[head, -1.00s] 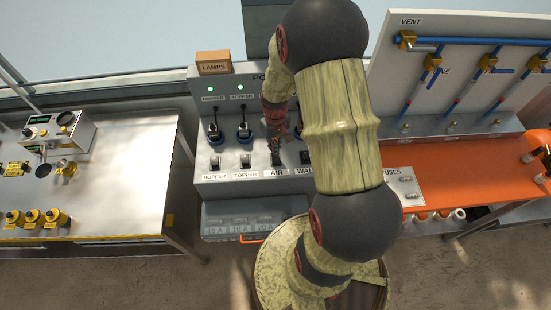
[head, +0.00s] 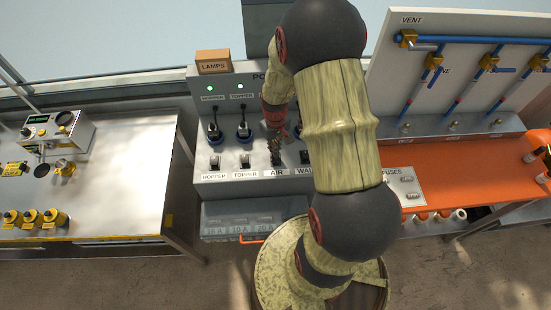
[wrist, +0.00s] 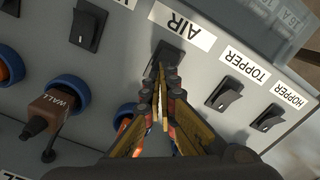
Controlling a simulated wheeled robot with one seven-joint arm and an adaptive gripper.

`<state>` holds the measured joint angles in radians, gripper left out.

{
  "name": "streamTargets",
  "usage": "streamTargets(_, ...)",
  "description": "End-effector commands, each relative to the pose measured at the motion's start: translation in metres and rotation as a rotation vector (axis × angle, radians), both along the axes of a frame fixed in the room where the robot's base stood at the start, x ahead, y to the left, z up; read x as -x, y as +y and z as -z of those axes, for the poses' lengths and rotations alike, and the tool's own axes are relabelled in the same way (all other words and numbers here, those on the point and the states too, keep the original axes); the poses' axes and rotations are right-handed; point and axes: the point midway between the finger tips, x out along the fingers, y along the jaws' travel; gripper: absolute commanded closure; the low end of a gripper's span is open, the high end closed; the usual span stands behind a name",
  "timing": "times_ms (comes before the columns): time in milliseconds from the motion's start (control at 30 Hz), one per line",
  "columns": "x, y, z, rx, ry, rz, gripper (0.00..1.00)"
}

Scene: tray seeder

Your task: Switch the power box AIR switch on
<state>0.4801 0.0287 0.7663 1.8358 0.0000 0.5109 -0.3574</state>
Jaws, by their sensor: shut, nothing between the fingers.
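The power box (head: 225,180) is a grey console with a row of black rocker switches labelled HOPPER, TOPPER, AIR and WALL. In the wrist view the AIR switch (wrist: 166,54) sits beside its white AIR label (wrist: 181,25). My gripper (wrist: 162,72) is shut and empty, its fingertips at the lower edge of the AIR switch. I cannot tell if they touch it.
The TOPPER switch (wrist: 224,94) and HOPPER switch (wrist: 268,118) are close on one side, the WALL switch (wrist: 88,26) on the other. Plugs with blue collars, such as the WALL plug (wrist: 60,104), stand near the fingers. Green lamps (head: 239,87) glow above HOPPER and TOPPER.

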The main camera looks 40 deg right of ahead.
Motion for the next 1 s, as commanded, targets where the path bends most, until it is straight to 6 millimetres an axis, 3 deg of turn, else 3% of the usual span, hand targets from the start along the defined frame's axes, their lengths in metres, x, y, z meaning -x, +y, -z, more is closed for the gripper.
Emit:
streamTargets(633,0.0,0.0,0.009,0.0,0.0,0.0,1.0)
streamTargets(1000,0.0,0.0,-0.008,0.0,0.0,0.0,1.0)
